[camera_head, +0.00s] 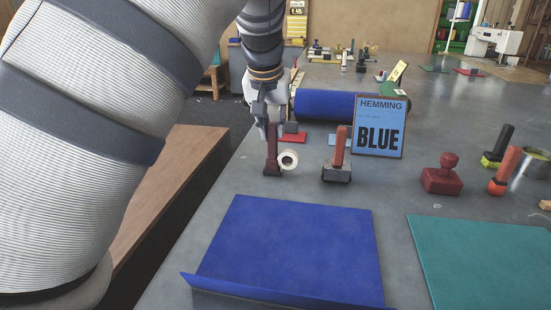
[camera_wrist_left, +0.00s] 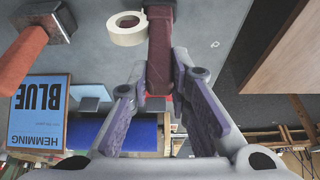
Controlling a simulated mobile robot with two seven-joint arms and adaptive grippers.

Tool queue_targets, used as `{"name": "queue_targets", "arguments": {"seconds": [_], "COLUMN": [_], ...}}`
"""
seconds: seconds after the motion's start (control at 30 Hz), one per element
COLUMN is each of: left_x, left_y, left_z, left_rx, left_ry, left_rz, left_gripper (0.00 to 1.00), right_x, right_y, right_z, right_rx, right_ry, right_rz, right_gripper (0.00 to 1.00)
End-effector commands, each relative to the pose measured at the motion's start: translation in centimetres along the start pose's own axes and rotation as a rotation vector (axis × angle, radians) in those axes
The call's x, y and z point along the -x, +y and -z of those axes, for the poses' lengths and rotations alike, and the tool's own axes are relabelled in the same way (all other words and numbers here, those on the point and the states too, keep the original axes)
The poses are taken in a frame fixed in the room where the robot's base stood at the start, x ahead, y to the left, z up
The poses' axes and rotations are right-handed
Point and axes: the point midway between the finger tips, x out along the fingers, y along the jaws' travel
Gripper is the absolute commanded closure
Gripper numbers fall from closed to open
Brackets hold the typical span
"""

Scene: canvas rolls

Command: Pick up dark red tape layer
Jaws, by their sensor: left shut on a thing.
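The dark red tape layer (camera_head: 272,155) stands upright near the left edge of the grey table in the head view. My left gripper (camera_head: 271,128) reaches down from above and is shut on its upper part. In the left wrist view the dark red tape layer (camera_wrist_left: 160,40) runs between the two fingers of my left gripper (camera_wrist_left: 160,78). A white tape roll (camera_head: 288,160) is right beside its lower part. I cannot tell whether its base touches the table. My right gripper is not in view.
A tool with an orange-red handle (camera_head: 339,150) and the blue HEMMING sign (camera_head: 379,126) stand to the right. A blue canvas roll (camera_head: 325,104) lies behind. A flat blue sheet (camera_head: 290,248) lies in front, a teal sheet (camera_head: 480,260) at right.

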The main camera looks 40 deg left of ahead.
Motion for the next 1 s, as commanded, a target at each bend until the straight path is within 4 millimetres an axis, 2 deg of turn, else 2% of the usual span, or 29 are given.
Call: {"name": "queue_targets", "arguments": {"seconds": [0.17,0.27,0.33,0.53,0.6,0.8,1.0], "left_x": [0.3,1.7,3.5,9.4,10.7,13.4,14.5], "left_y": [0.0,0.1,0.3,4.5,6.4,10.7,12.3], "left_z": [0.2,0.8,1.4,1.4,0.8,-0.5,-1.0], "left_rx": [0.000,-0.002,-0.003,-0.004,-0.006,-0.003,0.000], "left_ry": [0.001,0.004,0.005,0.007,0.004,0.002,0.000], "left_rz": [-0.001,-0.001,-0.001,-0.001,0.001,0.001,0.000], "left_gripper": [1.00,1.00,1.00,1.00,1.00,1.00,1.00], "right_x": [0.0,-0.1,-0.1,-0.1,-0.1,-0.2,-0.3], "right_y": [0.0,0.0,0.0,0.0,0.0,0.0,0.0], "right_z": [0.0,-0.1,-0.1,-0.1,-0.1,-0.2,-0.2], "right_rx": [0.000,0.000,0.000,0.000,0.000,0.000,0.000], "right_ry": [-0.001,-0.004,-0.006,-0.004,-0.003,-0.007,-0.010], "right_rz": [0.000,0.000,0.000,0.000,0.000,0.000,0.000], "right_gripper": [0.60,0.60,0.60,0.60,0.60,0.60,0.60]}}
